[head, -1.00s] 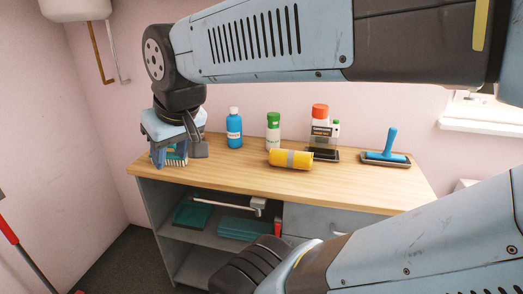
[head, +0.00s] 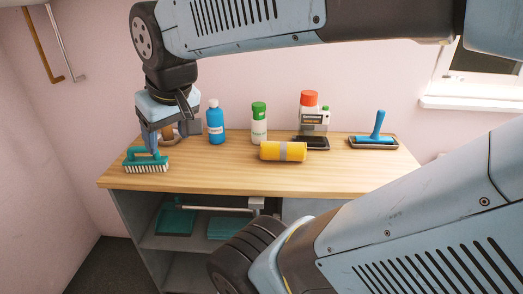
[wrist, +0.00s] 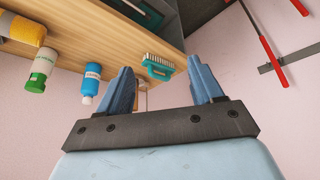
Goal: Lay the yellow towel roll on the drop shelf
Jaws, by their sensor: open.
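The yellow towel roll (head: 283,151) with a grey band lies on its side on the wooden bench top, right of centre. It also shows at the left edge of the wrist view (wrist: 20,30). My gripper (head: 167,130) is over the bench's left end, well left of the roll. In the wrist view its blue fingers (wrist: 162,85) are apart, with nothing held between them. A teal brush (head: 147,162) stands bristles down on the bench's front left, close to the gripper. Open shelves (head: 165,242) are below the bench top; I cannot tell which is the drop shelf.
A blue bottle (head: 215,122), a green-capped bottle (head: 259,123) and a red-capped container (head: 309,112) stand behind the roll. A blue-handled tool (head: 375,138) is at the right. A brown object partly hides behind my gripper. The bench's front middle is clear.

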